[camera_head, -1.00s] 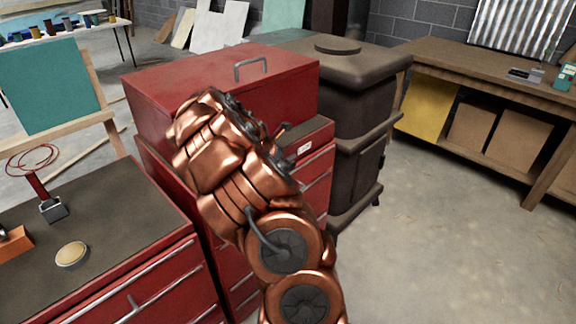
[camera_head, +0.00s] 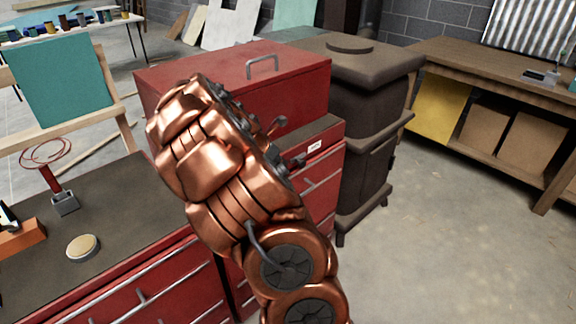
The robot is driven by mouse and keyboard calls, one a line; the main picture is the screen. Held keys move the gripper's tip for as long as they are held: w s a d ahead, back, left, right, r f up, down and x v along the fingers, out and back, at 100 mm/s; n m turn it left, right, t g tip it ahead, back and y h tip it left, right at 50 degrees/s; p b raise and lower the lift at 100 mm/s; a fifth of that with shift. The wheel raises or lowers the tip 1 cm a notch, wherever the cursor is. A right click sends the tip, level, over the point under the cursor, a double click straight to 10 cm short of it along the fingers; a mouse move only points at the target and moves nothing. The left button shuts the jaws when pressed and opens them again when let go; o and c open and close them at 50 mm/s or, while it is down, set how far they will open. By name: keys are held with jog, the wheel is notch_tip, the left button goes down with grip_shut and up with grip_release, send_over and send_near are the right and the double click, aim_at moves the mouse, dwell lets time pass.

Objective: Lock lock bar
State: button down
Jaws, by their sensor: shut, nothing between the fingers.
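A red tool chest (camera_head: 225,75) with a grey handle (camera_head: 262,66) on its lid stands in the middle. Below its lid, red drawers (camera_head: 322,176) with a small white label show to the right of my arm. My copper arm rises in front of the chest and covers much of its front. My gripper (camera_head: 286,143) is mostly hidden by the arm; only small dark grey parts show at the arm's right edge, in front of the chest. It is shut and empty. I cannot make out a lock bar; it may be behind my arm.
A red cabinet with a dark top (camera_head: 125,215) at left holds a round tin (camera_head: 83,247) and a red-handled tool (camera_head: 55,188). A dark stove (camera_head: 365,110) stands right of the chest. A wooden workbench (camera_head: 490,75) is at far right. The concrete floor (camera_head: 440,240) is clear at right.

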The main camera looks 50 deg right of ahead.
jog(key=b+v, duration=0.1)
jog(key=v, duration=0.5)
jog(key=shift+a+r, duration=0.2)
jog(key=shift+r, duration=0.1)
jog(key=shift+w, duration=0.1)
jog(key=s+a+m+y, duration=0.2)
jog(key=s+a+m, duration=0.3)
jog(key=a, duration=0.8)
jog(key=s+a+m+y, duration=0.3)
jog(key=s+a+m, duration=0.2)
jog(key=s+a, duration=0.6)
jog(key=s+a+m+y, duration=0.2)
jog(key=s+a+m, duration=0.3)
jog(key=a, duration=1)
jog(key=s+f, duration=0.1)
jog(key=s, duration=0.2)
jog(key=shift+a+m+y, duration=0.25)
jog(key=shift+m+y, duration=0.05)
jog(key=shift+m, duration=0.1)
jog(key=shift+s, duration=0.1)
